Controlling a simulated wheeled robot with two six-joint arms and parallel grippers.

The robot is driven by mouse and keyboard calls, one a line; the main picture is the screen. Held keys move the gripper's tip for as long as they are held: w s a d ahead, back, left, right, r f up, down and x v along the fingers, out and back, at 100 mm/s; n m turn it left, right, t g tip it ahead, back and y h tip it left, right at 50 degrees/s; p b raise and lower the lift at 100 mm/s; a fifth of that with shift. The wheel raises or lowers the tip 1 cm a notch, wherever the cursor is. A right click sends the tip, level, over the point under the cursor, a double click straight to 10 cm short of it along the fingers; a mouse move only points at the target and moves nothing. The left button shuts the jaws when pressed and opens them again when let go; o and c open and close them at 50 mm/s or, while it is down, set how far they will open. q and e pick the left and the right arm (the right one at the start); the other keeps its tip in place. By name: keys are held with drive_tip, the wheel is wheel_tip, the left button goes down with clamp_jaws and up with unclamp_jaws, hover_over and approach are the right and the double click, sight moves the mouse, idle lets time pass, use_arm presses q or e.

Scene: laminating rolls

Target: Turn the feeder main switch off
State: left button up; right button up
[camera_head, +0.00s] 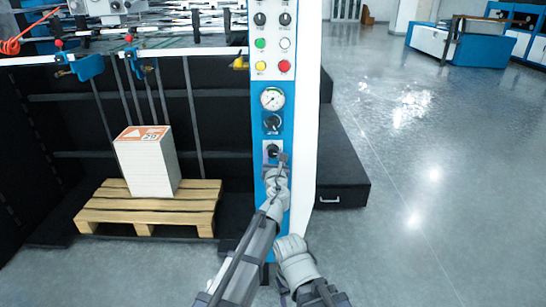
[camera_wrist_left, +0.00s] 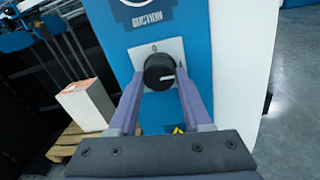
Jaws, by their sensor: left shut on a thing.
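The feeder main switch is a black rotary knob (camera_wrist_left: 158,72) on a pale square plate, low on the blue panel of the machine's column. In the left wrist view its white mark lies toward the right side, and a small sign shows on the plate above it. In the head view the knob (camera_head: 271,151) sits below the gauge and another black knob. My left gripper (camera_wrist_left: 157,88) is shut on the switch, one finger on each side; it also shows at the switch in the head view (camera_head: 277,160).
Above the switch are a round gauge (camera_head: 272,98), another black knob (camera_head: 272,122) and several coloured buttons. A paper stack (camera_head: 148,165) stands on a wooden pallet (camera_head: 150,205) to the left. A black step (camera_head: 343,170) is right of the column; open floor lies beyond.

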use_arm(q)
clamp_jaws()
drive_tip(key=shift+n, duration=0.3)
drive_tip(key=n, duration=0.3)
drive_tip(key=shift+r+p, duration=0.1)
drive_tip(key=shift+p, duration=0.2)
drive_tip(key=n, duration=0.4)
drive_tip(key=shift+p, duration=0.3)
drive_tip(key=n, duration=0.4)
drive_tip(key=shift+n+g+h, duration=0.3)
drive_tip(key=shift+n, duration=0.1)
drive_tip(key=n, duration=0.4)
drive_tip(key=shift+r+n+h+p, duration=0.1)
drive_tip(key=shift+n+h+p, duration=0.2)
